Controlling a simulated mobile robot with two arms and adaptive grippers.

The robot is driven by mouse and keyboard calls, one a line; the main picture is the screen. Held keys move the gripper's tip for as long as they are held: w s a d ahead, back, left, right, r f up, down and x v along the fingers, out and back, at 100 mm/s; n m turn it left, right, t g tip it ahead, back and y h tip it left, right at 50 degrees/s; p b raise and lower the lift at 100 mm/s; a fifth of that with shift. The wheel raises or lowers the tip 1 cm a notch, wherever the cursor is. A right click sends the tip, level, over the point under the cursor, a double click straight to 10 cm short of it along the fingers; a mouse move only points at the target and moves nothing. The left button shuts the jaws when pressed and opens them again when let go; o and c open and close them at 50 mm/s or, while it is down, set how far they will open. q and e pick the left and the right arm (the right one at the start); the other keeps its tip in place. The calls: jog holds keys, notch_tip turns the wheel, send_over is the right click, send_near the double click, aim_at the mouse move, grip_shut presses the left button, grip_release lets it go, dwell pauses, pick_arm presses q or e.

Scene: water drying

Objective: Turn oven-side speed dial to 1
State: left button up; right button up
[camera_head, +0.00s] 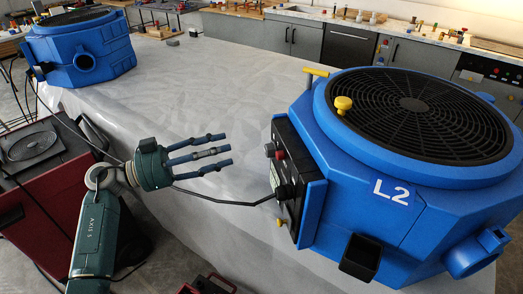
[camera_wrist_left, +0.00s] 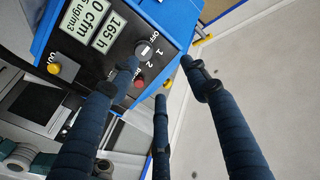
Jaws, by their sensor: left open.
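The blue air-filter unit marked L2 (camera_head: 390,215) stands at the right of the head view, with a black control panel (camera_head: 290,190) on its left side. In the left wrist view, a dark dial (camera_wrist_left: 143,48) with a pale mark sits beside the printed labels OFF, 1 and 2. Its exact setting is too small to tell. My left gripper (camera_head: 228,152) is open and empty, its three fingers pointing right at the panel with a gap between. In the left wrist view the fingers (camera_wrist_left: 160,75) partly cover the panel below the dial. My right gripper is not in view.
A red button (camera_wrist_left: 139,82), a yellow knob (camera_wrist_left: 54,68) and a lit display (camera_wrist_left: 98,22) share the panel. A second blue unit (camera_head: 80,50) stands at the far left. A red cart (camera_head: 45,190) stands lower left.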

aim_at(266, 150)
pick_arm(q)
jog(key=shift+g, duration=0.7)
jog(key=p+x, duration=0.1)
jog(key=x, duration=0.2)
jog(key=p+x, duration=0.1)
jog(key=x, duration=0.2)
jog(key=s+f+p+x, duration=0.1)
jog(key=x, duration=0.2)
jog(key=shift+d+f, duration=0.15)
jog(key=shift+d, duration=0.15)
jog(key=shift+w+d+f+p, duration=0.15)
jog(key=shift+d+p, duration=0.15)
jog(key=shift+d, duration=0.35)
jog(key=c, duration=1.1)
jog(key=shift+m, duration=0.3)
jog(key=shift+c, duration=0.2)
